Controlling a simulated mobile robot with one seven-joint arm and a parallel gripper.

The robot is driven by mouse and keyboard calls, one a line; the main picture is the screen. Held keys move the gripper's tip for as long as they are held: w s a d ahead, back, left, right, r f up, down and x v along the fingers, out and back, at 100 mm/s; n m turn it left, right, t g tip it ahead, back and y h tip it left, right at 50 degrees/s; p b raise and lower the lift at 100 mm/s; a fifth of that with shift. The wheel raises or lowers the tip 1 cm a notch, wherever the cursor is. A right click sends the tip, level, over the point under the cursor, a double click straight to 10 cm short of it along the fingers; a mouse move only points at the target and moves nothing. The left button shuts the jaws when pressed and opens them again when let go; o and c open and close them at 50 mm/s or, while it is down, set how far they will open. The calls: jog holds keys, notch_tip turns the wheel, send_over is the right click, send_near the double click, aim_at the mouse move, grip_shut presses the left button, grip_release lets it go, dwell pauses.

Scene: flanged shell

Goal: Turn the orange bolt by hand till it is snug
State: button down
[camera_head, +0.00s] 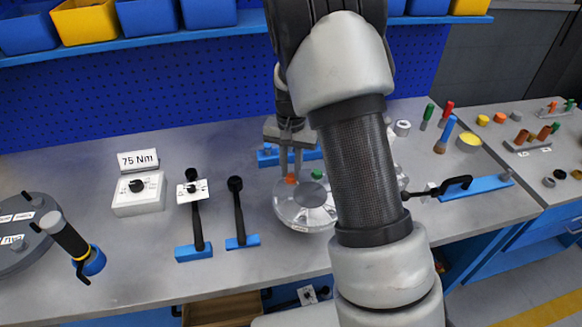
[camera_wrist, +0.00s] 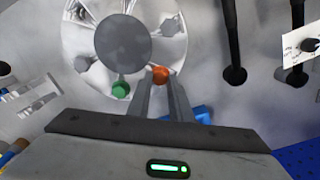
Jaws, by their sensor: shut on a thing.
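The orange bolt (camera_wrist: 161,74) sits at the rim of the grey flanged shell (camera_wrist: 100,22), between my fingertips in the wrist view. My gripper (camera_wrist: 160,84) is shut on the bolt's head. In the head view the orange bolt (camera_head: 291,179) shows just under the fingertips of my gripper (camera_head: 290,176). The shell (camera_head: 300,212) lies on the bench, partly hidden by my arm. A green bolt (camera_wrist: 121,90) stands on the same flange next to the orange one. It also shows in the head view (camera_head: 317,174). The bolt's shank and seat are hidden.
Two black-handled tools (camera_head: 239,212) stand in blue holders left of the shell, beside a dial box (camera_head: 139,194) marked 75 Nm. A tool in a blue holder (camera_head: 474,187) lies to the right. Brushes and small parts stand at the back right.

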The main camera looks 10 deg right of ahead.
aim_at(291, 175)
jog(key=shift+w+r, duration=0.15)
jog(key=shift+r, duration=0.1)
dwell(0.3)
jog(key=c, duration=1.9)
grip_release()
jog(key=shift+o, duration=1.4)
jog(key=shift+f, duration=0.1)
notch_tip(291, 175, up, 18)
jog(key=p, duration=0.1)
jog(key=shift+f, duration=0.25)
jog(key=shift+r, duration=0.1)
